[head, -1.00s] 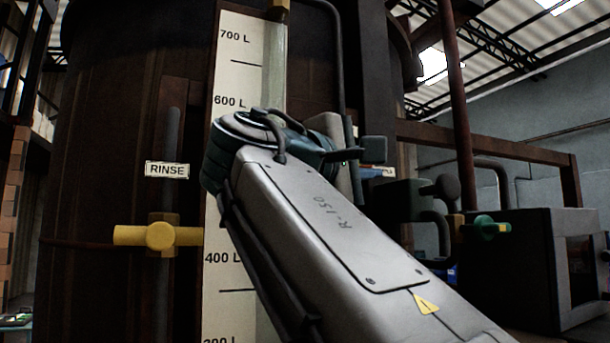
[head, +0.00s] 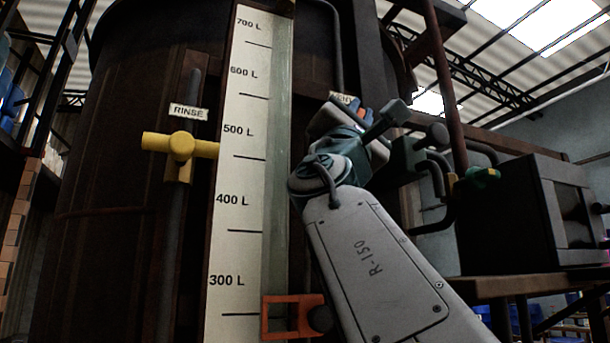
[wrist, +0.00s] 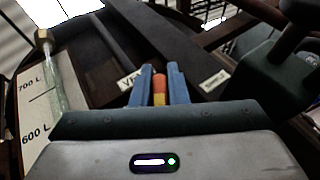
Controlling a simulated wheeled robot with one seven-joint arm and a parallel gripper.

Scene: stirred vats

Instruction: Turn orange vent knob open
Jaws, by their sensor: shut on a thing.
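The orange vent knob (wrist: 159,83) shows as a small orange piece between my two blue fingers in the wrist view, with yellow below it. My gripper (wrist: 159,72) is shut on it. In the head view my gripper (head: 356,110) is up against the dark vat, and only a sliver of orange shows there. The vent label (wrist: 129,80) is beside the fingers, partly covered by them. My wrist and fingers hide most of the knob, so its turn angle cannot be read.
A yellow valve handle (head: 182,146) sits under the RINSE label (head: 188,112) on the left. The litre scale (head: 242,160) runs up the vat. An orange bracket (head: 288,316) is low in the middle. Dark pipes (head: 432,165) and a dark box (head: 520,215) stand close on the right.

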